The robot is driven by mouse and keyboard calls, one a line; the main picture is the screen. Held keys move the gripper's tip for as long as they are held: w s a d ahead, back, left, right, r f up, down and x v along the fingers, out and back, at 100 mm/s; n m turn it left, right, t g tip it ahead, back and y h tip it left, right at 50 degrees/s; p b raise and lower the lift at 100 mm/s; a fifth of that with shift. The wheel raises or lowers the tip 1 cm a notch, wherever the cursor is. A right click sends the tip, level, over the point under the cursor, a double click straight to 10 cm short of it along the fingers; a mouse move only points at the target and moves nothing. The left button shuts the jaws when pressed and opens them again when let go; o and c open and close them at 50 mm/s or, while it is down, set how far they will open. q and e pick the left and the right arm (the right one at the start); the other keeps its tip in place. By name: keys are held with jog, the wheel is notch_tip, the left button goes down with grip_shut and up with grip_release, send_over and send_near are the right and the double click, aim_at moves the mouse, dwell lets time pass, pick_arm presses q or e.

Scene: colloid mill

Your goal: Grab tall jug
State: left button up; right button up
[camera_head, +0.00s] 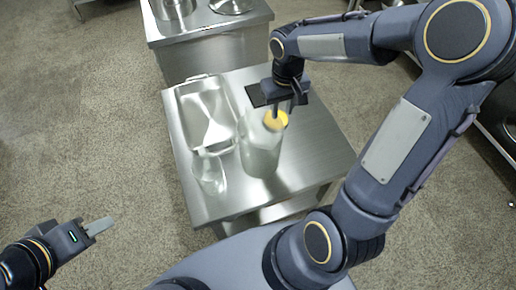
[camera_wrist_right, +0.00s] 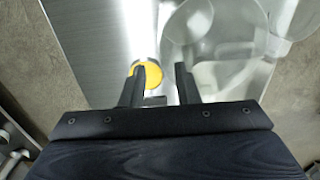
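The tall jug (camera_head: 260,152) is clear and stands upright on the metal table (camera_head: 318,150), near its middle. In the right wrist view the jug (camera_wrist_right: 225,45) is a see-through round shape at the upper right. My right gripper (camera_head: 285,98) is at the jug's upper, far side. In its wrist view the fingers (camera_wrist_right: 158,88) are apart, with the right finger overlapping the jug's edge; I cannot tell if they touch. A yellow round thing (camera_wrist_right: 150,74) shows between the fingers, partly behind the left one. My left gripper (camera_head: 98,227) is off the table at lower left.
A shorter clear vessel (camera_head: 209,174) stands left of the jug. Another steel unit (camera_head: 205,62) stands behind. The table's right side is clear. Carpeted floor (camera_head: 70,120) is open on the left.

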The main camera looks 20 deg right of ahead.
aim_at(278, 127)
notch_tip(278, 127, down, 8)
jog(key=shift+w+a+r+b, duration=0.1)
jog(key=shift+a+r+b, duration=0.1)
jog(key=shift+b, duration=0.2)
jog(key=shift+f, duration=0.5)
jog(key=shift+c, duration=0.5)
jog(key=shift+r, duration=0.1)
grip_shut()
dwell(0.3)
